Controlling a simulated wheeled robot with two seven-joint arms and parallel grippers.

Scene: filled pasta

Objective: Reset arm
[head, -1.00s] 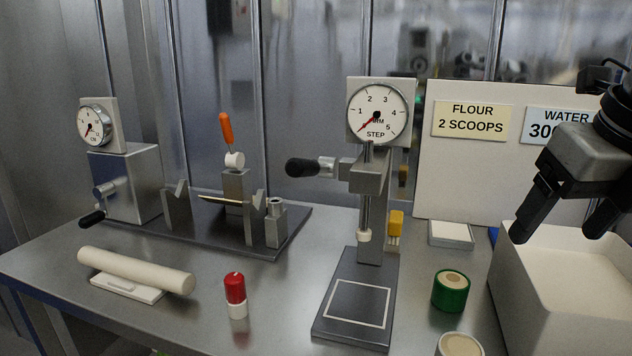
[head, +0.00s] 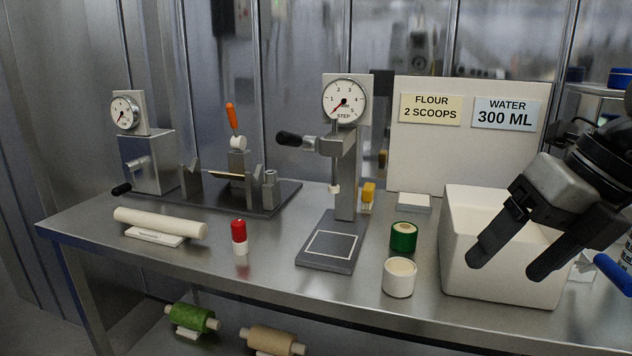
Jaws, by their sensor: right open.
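My right gripper (head: 508,268) is at the right of the head view, above and in front of the white bin (head: 470,262). Its two dark fingers point down and stand apart, with nothing between them. It hides part of the bin's front and inside. My left gripper is not in view.
The steel table (head: 290,290) holds a dial press (head: 343,170), a crank machine (head: 148,160), a rolling pin (head: 160,222), a red-and-white bottle (head: 239,237), a green roll (head: 403,237) and a white cup (head: 399,278). Rolls (head: 191,318) lie on a lower shelf. Clear tabletop lies along the front edge.

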